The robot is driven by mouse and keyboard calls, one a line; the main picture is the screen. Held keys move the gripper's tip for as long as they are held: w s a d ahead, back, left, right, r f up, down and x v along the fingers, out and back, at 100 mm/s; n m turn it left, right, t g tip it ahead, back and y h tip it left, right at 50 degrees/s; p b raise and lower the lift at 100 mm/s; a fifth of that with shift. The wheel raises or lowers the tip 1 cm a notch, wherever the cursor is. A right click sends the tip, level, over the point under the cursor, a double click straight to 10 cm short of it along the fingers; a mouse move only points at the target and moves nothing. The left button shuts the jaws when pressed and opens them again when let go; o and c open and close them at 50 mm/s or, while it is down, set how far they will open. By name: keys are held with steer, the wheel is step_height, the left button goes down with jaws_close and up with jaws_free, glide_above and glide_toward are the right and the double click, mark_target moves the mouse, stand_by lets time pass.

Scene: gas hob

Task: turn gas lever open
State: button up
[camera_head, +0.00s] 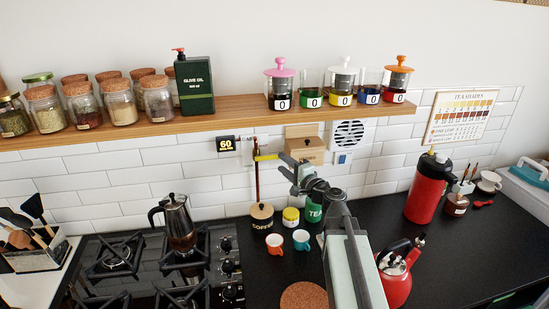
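The gas lever (266,157) is a yellow handle on a thin brown upright pipe (257,183) in front of the white tiled wall. The lever lies roughly level in the picture, across the pipe, and points right. My gripper (284,172) is just right of the lever, at the end of my arm reaching up from the lower right. Its two grey fingers look spread apart with nothing between them. The upper finger is close to the lever's right end; I cannot tell whether they touch.
A gas hob (150,262) with a moka pot (178,222) stands at lower left. A coffee tin (262,217), cups (301,239) and a green tea tin (314,210) stand below my gripper. A wooden shelf (230,119) with jars runs above. A red kettle (396,278) is to the right.

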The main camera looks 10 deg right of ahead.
mark_target(275, 157)
steer(key=x, duration=0.6)
steer(key=shift+w, duration=0.2)
steer(key=shift+s, duration=0.1)
jaws_close()
steer(key=shift+f, duration=0.1)
stand_by(0.6)
steer(key=shift+a, duration=0.1)
